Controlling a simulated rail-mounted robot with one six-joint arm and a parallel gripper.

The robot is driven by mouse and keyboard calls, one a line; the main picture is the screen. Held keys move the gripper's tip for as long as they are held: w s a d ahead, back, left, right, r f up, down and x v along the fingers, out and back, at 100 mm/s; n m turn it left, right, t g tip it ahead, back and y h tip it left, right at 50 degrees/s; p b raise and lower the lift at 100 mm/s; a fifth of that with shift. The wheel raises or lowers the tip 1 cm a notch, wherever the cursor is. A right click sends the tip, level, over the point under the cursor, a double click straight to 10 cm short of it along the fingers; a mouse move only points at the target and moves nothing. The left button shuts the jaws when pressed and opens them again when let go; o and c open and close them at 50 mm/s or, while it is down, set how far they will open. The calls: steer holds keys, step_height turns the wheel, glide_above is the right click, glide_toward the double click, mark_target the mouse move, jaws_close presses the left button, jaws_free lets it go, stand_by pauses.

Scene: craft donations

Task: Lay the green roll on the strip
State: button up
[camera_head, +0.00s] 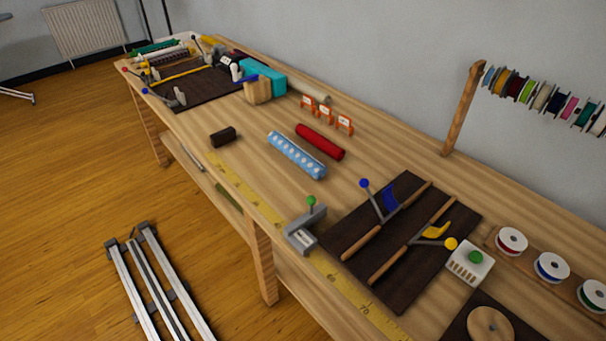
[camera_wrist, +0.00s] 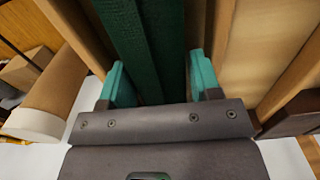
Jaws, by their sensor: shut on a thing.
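In the wrist view, my gripper (camera_wrist: 159,76) has its teal-padded fingers on either side of a dark green roll (camera_wrist: 150,40) and is shut on it. The roll runs away from the gripper toward the top of the picture; its far end is out of view. In the head view a green roll (camera_head: 154,47) lies at the far left end of the bench. I cannot make out my gripper clearly there. A yellow numbered strip (camera_head: 262,207) runs along the bench's front edge; which strip the task means is not clear.
A brown roll with a white end (camera_wrist: 48,97) lies left of my gripper, beside wooden slats. On the bench are a red roll (camera_head: 320,142), a dotted blue roll (camera_head: 296,155), a dark block (camera_head: 223,137), orange-framed cards (camera_head: 326,115) and a dark board with two rods (camera_head: 400,285).

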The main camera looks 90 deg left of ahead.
steer(key=shift+c, duration=1.4)
step_height(320, 180, up, 8)
steer(key=p, duration=0.8)
steer(key=shift+r, duration=0.1)
